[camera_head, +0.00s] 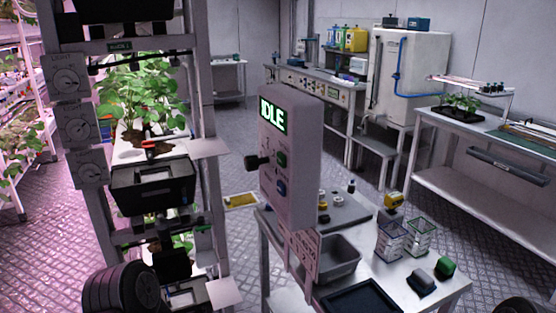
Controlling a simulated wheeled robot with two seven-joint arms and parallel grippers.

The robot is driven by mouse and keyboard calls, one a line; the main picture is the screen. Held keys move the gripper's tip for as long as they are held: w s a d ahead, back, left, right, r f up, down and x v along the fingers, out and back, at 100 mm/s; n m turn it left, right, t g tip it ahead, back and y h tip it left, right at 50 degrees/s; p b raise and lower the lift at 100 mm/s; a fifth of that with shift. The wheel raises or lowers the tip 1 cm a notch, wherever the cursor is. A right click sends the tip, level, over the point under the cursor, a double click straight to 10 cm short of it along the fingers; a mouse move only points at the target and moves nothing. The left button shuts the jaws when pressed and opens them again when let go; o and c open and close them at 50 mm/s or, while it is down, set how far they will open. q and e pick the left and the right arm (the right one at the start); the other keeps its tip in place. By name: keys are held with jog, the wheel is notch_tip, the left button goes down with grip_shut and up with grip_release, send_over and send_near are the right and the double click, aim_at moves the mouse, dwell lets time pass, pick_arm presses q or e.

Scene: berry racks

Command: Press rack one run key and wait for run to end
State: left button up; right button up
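A pale control box (296,150) stands in the middle of the view, turned partly away from me. Below the display are a green key (282,159), a blue key (281,187) and a dark knob (257,161) that sticks out to the left. The key labels are too small to read. The plant rack (203,110) stands left of the box, with a small green label (120,46) on its upper bar that I cannot read surely. Neither of my grippers is in view.
A table (440,288) below the box holds a grey bin (336,258), a black tray (362,298), wire baskets (392,240) and small blocks. Round dials (68,82) line the rack's left post. Benches stand at the back and right, with open floor (330,180) between.

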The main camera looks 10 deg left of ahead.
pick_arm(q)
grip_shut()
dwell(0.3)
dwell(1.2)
